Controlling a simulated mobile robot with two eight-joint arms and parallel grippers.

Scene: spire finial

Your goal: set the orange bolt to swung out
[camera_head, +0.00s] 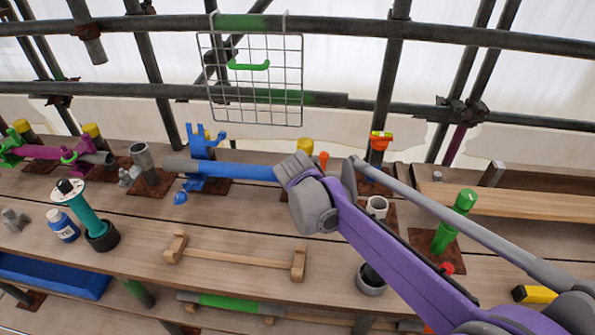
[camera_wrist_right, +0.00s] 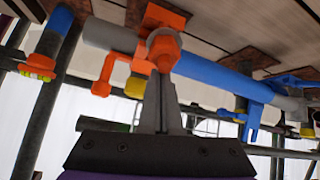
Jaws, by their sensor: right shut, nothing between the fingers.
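In the right wrist view an orange clamp (camera_wrist_right: 166,18) sits around a tube with a grey end and a blue length (camera_wrist_right: 215,77). Its round orange end (camera_wrist_right: 163,48) lies directly beyond my right fingertips. An orange bolt-like arm (camera_wrist_right: 127,62) sticks out at the clamp's left; which part is the bolt is not certain. My right gripper (camera_wrist_right: 165,84) is shut and empty; its tips are at or very near the orange end, and contact cannot be told. In the head view my right arm hides most of the clamp; a small orange piece (camera_head: 323,158) shows behind it. My left gripper is not in view.
A blue clamp (camera_head: 205,168) holds the tube's left part. A post with an orange-topped head (camera_head: 380,140) stands to the right.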

